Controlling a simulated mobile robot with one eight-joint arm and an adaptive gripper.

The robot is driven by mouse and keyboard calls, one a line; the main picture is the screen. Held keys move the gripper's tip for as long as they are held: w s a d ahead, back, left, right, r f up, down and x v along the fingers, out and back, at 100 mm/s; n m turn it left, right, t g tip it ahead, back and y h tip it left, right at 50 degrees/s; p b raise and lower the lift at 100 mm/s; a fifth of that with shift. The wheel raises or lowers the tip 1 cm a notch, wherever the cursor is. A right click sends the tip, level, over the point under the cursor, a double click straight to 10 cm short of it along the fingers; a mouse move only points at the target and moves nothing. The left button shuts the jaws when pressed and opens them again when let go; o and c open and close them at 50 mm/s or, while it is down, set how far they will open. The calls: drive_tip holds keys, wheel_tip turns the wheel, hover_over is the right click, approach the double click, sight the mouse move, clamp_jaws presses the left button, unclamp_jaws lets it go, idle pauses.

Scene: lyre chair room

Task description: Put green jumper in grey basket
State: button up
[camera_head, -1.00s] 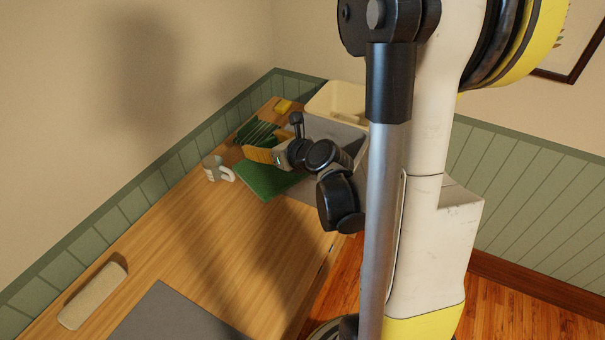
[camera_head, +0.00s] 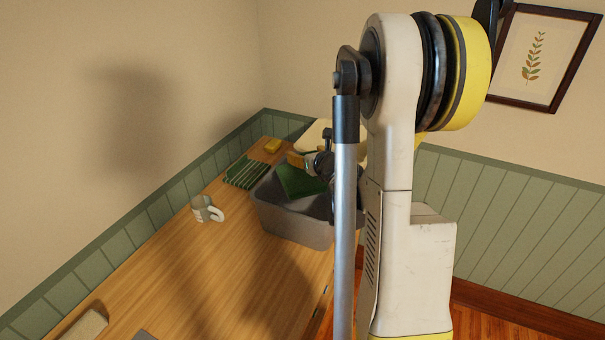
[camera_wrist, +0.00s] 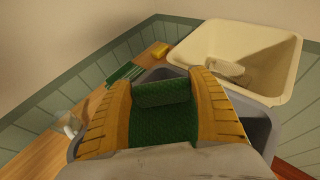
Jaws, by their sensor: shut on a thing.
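The green jumper (camera_head: 298,181) hangs from my gripper (camera_head: 302,160) at the far part of the grey basket (camera_head: 290,229). Its lower part is within the basket's opening in the head view; I cannot tell whether it touches the bottom. In the wrist view, the jumper (camera_wrist: 163,122) lies between the two yellow fingers of my gripper (camera_wrist: 163,92), which is shut on it. The grey basket's rim (camera_wrist: 262,128) shows around and beneath the fingers. My arm hides the basket's right side in the head view.
A cream bin (camera_wrist: 262,50) stands just beyond the grey basket, with a pale item inside. The front table is mostly clear.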

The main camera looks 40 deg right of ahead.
drive_tip(key=shift+w+f, duration=0.55)
drive_tip(key=shift+w, duration=0.35)
wheel_tip(320, 180, down, 4)
drive_tip(key=shift+f+b, duration=0.1)
drive_tip(key=shift+b, duration=1.05)
drive_tip(key=o, duration=1.4)
drive_tip(key=shift+r, duration=0.2)
